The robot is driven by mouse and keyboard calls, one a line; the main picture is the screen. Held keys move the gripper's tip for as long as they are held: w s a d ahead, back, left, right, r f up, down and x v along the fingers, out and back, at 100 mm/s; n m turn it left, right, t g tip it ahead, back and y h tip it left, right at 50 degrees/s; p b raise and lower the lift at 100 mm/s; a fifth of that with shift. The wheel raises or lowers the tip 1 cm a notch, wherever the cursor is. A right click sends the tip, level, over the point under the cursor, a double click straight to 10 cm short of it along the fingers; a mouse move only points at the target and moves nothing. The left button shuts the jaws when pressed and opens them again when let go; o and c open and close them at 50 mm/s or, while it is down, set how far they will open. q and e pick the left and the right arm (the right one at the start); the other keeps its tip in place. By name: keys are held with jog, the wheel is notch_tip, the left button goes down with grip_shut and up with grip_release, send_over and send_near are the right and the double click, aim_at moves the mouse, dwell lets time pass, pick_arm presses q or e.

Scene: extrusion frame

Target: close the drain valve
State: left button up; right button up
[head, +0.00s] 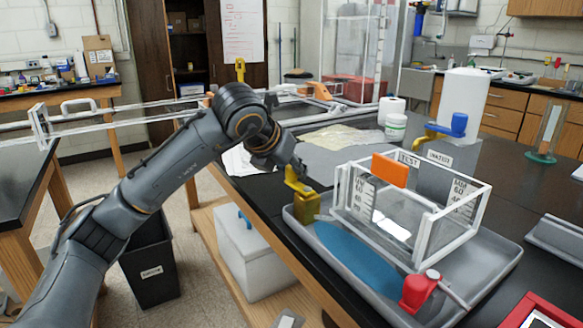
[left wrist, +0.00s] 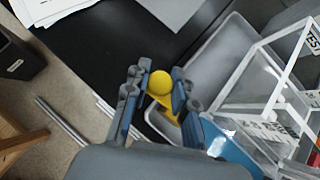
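A yellow valve (head: 306,208) with a brass-coloured body stands at the left end of the clear tank (head: 425,235). In the left wrist view its round yellow knob (left wrist: 159,83) lies between my left gripper's fingers (left wrist: 160,92). The fingers are apart on either side of the knob; I cannot tell whether they touch it. In the head view my left gripper (head: 288,168) is just above the valve and partly hides its top. A red-handled valve (head: 418,292) is at the tank's near right corner. No label shows which valve is the drain. My right gripper is not in view.
The tank stands in a grey tray (head: 480,275) holding a blue patch (head: 357,258). An orange block (head: 390,170) is on the tank's top edge. A white jug (head: 465,92) and a blue-handled valve (head: 459,124) stand behind. A white bin (head: 250,255) is below the table's left edge.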

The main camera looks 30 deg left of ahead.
pick_arm(q)
jog(key=shift+w+m, duration=0.2)
jog(key=shift+m, duration=0.1)
grip_shut()
jog(key=shift+w+d+r+m+h, duration=0.1)
jog(key=shift+m+h, duration=0.3)
jog(key=shift+h, duration=0.1)
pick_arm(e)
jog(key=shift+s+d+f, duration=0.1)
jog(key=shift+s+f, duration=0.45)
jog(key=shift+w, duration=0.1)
